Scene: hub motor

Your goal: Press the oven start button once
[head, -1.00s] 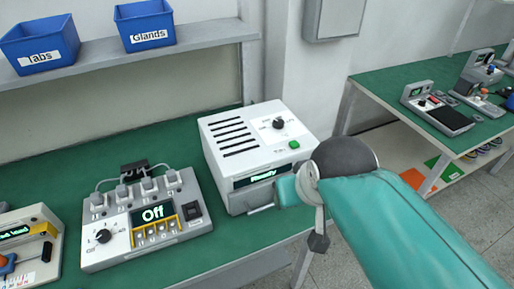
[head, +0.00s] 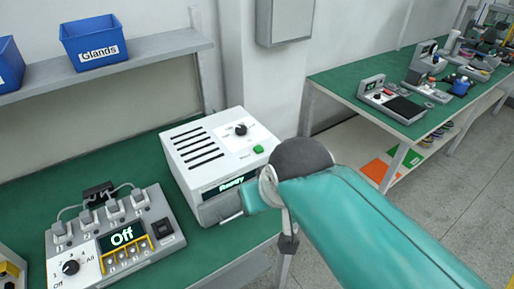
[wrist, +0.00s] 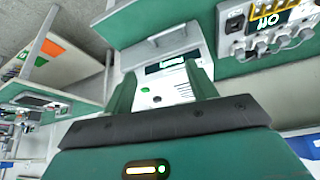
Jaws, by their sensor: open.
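The oven (head: 190,139) is a white box with dark vent slots on top, on the green bench. Its green start button (head: 258,149) sits on the top panel near a black knob (head: 241,130). Its front display (head: 230,185) reads "Ready". In the wrist view, which is upside down, the green button (wrist: 145,89) shows between the fingers of my gripper (wrist: 160,82). My gripper is open and empty, pointing toward the oven; its distance from the button is unclear.
A grey switch box (head: 100,262) reading "Off", with several plugs, stands left of the oven. A shelf (head: 150,61) with blue bins (head: 95,36) hangs above. A second green bench (head: 335,83) with devices stands at the right. Floor (head: 450,190) between is open.

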